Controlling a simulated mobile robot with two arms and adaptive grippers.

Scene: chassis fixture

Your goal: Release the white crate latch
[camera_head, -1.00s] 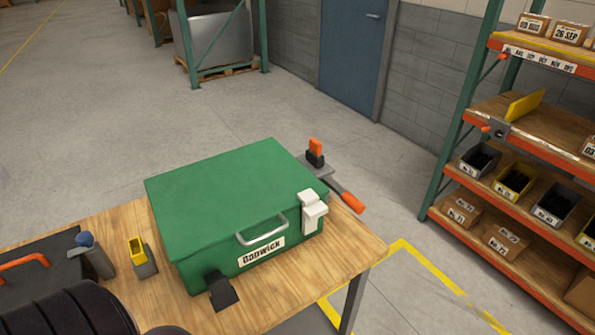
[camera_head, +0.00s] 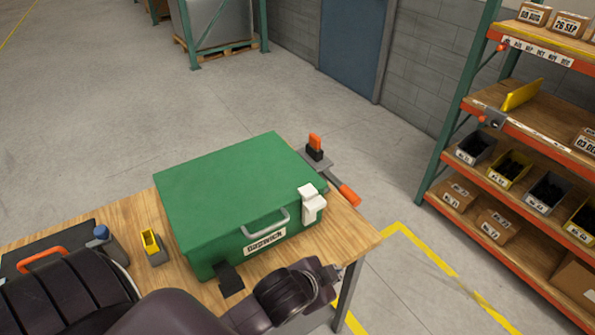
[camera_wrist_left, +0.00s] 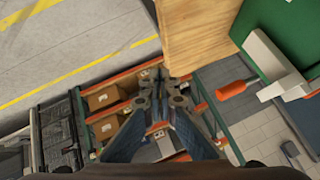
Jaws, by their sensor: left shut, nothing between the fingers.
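The green crate (camera_head: 235,190) stands shut on the wooden table (camera_head: 140,212). Its white latch (camera_head: 312,204) sits at the front right corner, upright against the crate. In the left wrist view the white latch (camera_wrist_left: 272,65) shows at upper right beside the green crate wall (camera_wrist_left: 285,25). My left gripper (camera_head: 331,279) is in front of the table's right part, below the latch in the picture and apart from it. In the left wrist view its fingers (camera_wrist_left: 165,85) are shut and empty, well left of the latch. My right gripper is not in view.
A clamp with an orange handle (camera_head: 349,195) lies right of the crate, near the latch. A black latch (camera_head: 229,279) hangs on the crate's front. A yellow and grey item (camera_head: 152,246) stands left. Shelves (camera_head: 530,150) with bins stand at right.

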